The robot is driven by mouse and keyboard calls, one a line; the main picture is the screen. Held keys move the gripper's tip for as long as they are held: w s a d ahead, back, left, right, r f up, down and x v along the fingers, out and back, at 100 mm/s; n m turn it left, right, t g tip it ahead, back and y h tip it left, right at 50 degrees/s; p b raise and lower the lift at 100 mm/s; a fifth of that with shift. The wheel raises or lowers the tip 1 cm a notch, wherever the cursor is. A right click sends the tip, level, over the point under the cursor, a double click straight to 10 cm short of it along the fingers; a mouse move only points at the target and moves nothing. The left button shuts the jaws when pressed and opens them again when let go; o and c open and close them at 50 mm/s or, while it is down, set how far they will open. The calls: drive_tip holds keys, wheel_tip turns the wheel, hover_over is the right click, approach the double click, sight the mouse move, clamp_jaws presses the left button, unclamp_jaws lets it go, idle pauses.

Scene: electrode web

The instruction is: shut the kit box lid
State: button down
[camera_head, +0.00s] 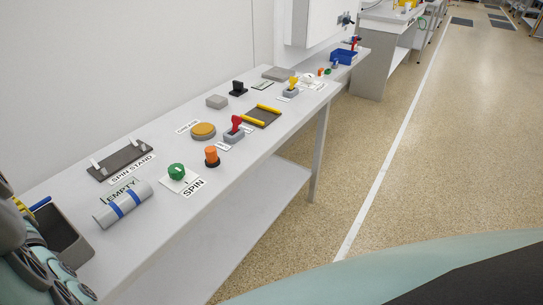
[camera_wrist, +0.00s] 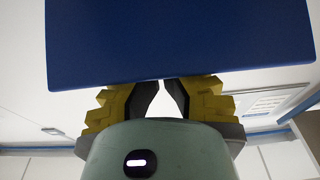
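The kit box (camera_head: 64,244) appears to be the dark grey open box at the lower left of the head view, near the bench's left end. A thin blue edge (camera_head: 41,203), likely its lid, stands up at the box's far left. A broad blue panel (camera_wrist: 180,40), probably the same lid, fills the top of the wrist view. My gripper (camera_wrist: 161,88) has yellow and black fingers whose inner faces converge almost together at the panel's lower edge. The panel hides the fingertips, so contact is unclear. My arm covers part of the box in the head view.
On the white bench (camera_head: 225,190) lie a grey cylinder with blue bands (camera_head: 123,204), a green knob (camera_head: 177,171), an orange button (camera_head: 212,156), a spin stand (camera_head: 121,160) and a yellow-topped disc (camera_head: 203,131). The floor right of the bench is clear.

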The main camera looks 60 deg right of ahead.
drive_tip(key=shift+s+f+t+b, duration=0.35)
drive_tip(key=shift+f+t+b, duration=0.1)
drive_tip(key=shift+t+b, duration=0.2)
drive_tip(key=shift+s+f+b, duration=0.65)
drive_tip(key=shift+f+b, duration=0.05)
drive_tip(key=shift+b, duration=0.85)
drive_tip(key=shift+s+f+t+b, duration=0.55)
drive_tip(key=shift+f+t+b, duration=0.25)
drive_tip(key=shift+b, duration=0.45)
idle(3.2)
